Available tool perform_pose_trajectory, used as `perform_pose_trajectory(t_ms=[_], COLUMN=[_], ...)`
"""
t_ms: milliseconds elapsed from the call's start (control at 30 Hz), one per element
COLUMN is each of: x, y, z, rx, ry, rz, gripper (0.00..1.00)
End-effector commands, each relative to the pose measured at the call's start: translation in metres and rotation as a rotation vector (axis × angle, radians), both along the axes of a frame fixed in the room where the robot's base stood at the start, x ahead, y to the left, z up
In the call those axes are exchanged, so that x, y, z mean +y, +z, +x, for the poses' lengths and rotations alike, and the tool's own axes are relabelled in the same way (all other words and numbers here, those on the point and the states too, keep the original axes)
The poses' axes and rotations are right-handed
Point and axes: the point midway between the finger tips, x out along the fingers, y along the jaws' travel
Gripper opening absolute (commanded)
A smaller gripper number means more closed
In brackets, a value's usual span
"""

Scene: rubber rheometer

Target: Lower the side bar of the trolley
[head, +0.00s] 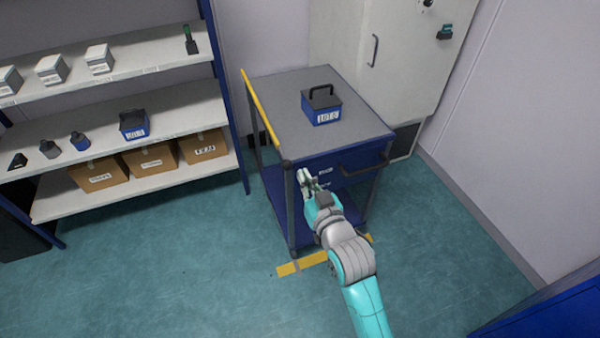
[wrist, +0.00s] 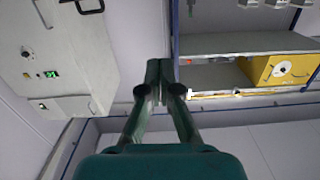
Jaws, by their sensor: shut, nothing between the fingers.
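The trolley (head: 290,85) has a grey top, dark posts and a blue drawer front. My gripper (head: 304,178) is shut and empty near the trolley's front left corner post, below the top and to the right of the bar's near end. I cannot tell whether it touches the post. In the wrist view, the closed fingers (wrist: 158,90) show with nothing between them. I cannot make out the side bar surely there.
A blue box with a black handle (head: 322,107) stands on the trolley top. A dark drawer handle (head: 364,164) juts from the front. A shelf rack (head: 130,105) stands left, a pale cabinet (head: 395,55) behind. Yellow floor marks (head: 303,264) lie at the trolley's foot. Floor in front is clear.

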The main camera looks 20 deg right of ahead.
Motion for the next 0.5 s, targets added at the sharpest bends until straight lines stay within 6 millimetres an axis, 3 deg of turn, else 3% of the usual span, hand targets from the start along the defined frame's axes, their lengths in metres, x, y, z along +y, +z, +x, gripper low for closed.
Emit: perform_pose_trajectory(t_ms=[500], x=[0.001], y=[-0.003], z=[0.087], rx=[-0.001], ry=[0.000], rz=[0.000], gripper=[0.00])
